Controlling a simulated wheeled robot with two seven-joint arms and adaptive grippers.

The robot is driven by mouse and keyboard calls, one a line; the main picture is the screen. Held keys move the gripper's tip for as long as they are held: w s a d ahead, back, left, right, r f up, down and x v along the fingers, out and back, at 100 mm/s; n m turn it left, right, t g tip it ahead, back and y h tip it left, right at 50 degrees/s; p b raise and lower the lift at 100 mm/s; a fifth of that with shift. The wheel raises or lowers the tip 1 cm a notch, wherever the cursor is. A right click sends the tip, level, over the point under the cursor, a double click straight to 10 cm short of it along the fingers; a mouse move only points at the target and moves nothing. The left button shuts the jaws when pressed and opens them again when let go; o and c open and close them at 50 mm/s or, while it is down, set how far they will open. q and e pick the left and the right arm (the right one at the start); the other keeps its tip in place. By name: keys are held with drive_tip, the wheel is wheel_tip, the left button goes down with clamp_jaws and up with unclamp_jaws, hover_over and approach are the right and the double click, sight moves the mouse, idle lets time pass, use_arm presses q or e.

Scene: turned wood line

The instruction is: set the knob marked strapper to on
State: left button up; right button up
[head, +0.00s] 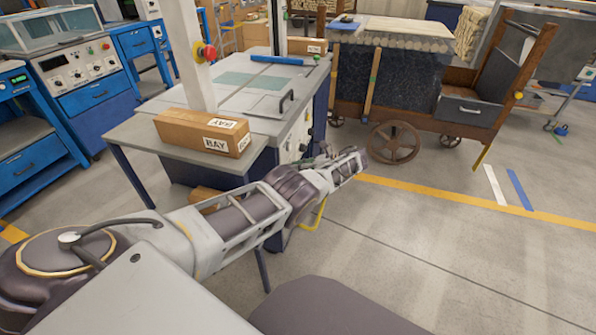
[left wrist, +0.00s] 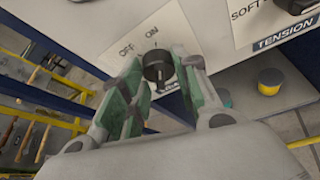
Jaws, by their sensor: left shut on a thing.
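A round black knob (left wrist: 154,75) sits on a pale plate (left wrist: 125,60) marked OFF to the left and ON at the top in the left wrist view. My left gripper (left wrist: 160,68) has its green-padded fingers on either side of the knob and is shut on it. The knob's pointer is too small to read clearly, so I cannot tell its setting. No strapper label shows. In the head view my left arm reaches to the side of the grey-topped machine (head: 247,125), and the knob is hidden there. My right gripper is not in view.
A plate marked TENSION and SOFT (left wrist: 275,20) is beside the knob's plate. A cardboard box marked BAY (head: 195,130) lies on the machine's near shelf. A wooden cart (head: 430,115) stands behind to the right. The floor at right is clear.

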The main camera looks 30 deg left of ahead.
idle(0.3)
use_arm(q)
drive_tip(key=o, duration=1)
drive_tip(key=shift+w+d+r, duration=0.1)
drive_tip(key=shift+r, duration=0.3)
drive_tip(key=shift+r, duration=4.55)
